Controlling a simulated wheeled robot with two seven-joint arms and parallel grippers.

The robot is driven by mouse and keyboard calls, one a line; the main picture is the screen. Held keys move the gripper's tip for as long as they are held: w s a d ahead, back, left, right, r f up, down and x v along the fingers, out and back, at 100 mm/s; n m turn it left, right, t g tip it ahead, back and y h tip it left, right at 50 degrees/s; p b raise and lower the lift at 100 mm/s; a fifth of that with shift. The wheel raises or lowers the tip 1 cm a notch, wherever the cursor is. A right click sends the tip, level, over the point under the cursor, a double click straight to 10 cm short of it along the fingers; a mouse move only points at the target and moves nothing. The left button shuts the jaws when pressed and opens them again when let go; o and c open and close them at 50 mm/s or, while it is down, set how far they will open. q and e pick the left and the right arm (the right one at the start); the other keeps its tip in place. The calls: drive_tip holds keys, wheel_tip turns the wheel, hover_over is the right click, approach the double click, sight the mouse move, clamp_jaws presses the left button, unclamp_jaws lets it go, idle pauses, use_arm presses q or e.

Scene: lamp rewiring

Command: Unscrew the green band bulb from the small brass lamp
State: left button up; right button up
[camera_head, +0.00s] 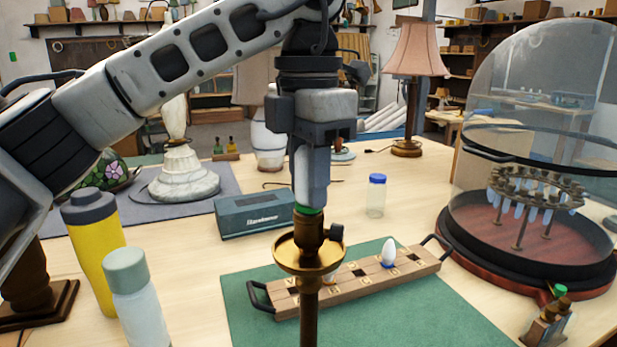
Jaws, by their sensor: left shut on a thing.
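The small brass lamp (308,297) stands upright in front, with a round brass dish (300,262) below its socket (308,232). The green band bulb (308,210) sits at the top of the socket; its green band shows just below my fingertips. My left gripper (307,188) points straight down and is shut on the white glass of this bulb, in line with the lamp. I cannot tell how far the bulb's thread sits in the socket. My right gripper is not in view.
A glass dome (530,90) stands right. A yellow bottle (100,262) and clear bottle (143,312) stand left. A blue-grey box (255,213) lies behind.

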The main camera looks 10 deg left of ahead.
use_arm(q)
drive_tip(key=n, duration=0.3)
drive_tip(key=shift+n+b, duration=0.35)
drive_tip(key=shift+n, duration=0.05)
drive_tip(key=n, duration=0.4)
drive_tip(key=n+b, duration=0.1)
drive_tip(key=n, duration=0.3)
drive_tip(key=shift+b, duration=0.3)
drive_tip(key=n, duration=0.4)
drive_tip(key=shift+b, duration=0.3)
